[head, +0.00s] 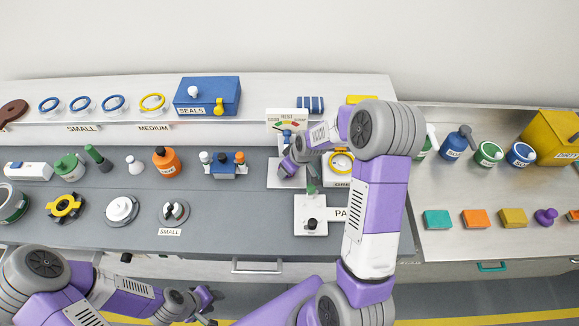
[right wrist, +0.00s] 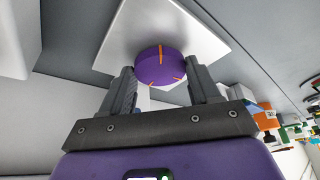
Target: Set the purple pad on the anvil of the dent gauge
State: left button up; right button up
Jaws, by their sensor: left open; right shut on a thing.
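The purple pad (right wrist: 160,64), a round disc with orange marks, sits between the two fingers of my right gripper (right wrist: 160,82) in the right wrist view. The gripper is shut on it. Behind the pad is a white square plate (right wrist: 205,28); I cannot tell whether they touch. In the head view the dent gauge (head: 287,121) has a coloured dial, with a pale base plate (head: 275,182) in front. My right gripper (head: 290,166) is at the gauge, over this plate, and hides the anvil area. My left gripper (head: 208,301) is open and empty, low in front of the counter.
A white block with a black knob (head: 311,214) stands just in front of the gauge. A blue-and-white fixture (head: 229,165) stands to its left. A blue seals box (head: 207,96) is on the shelf behind. Coloured blocks (head: 475,219) lie on the right counter.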

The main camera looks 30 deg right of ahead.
jog(key=shift+f+b, duration=0.3)
jog(key=shift+b, duration=0.05)
jog(key=o, duration=1.1)
jog(key=shift+o, duration=0.2)
jog(key=p+v, duration=0.1)
jog(key=v, duration=0.6)
jog(key=shift+r, duration=0.3)
jog(key=shift+s, duration=0.1)
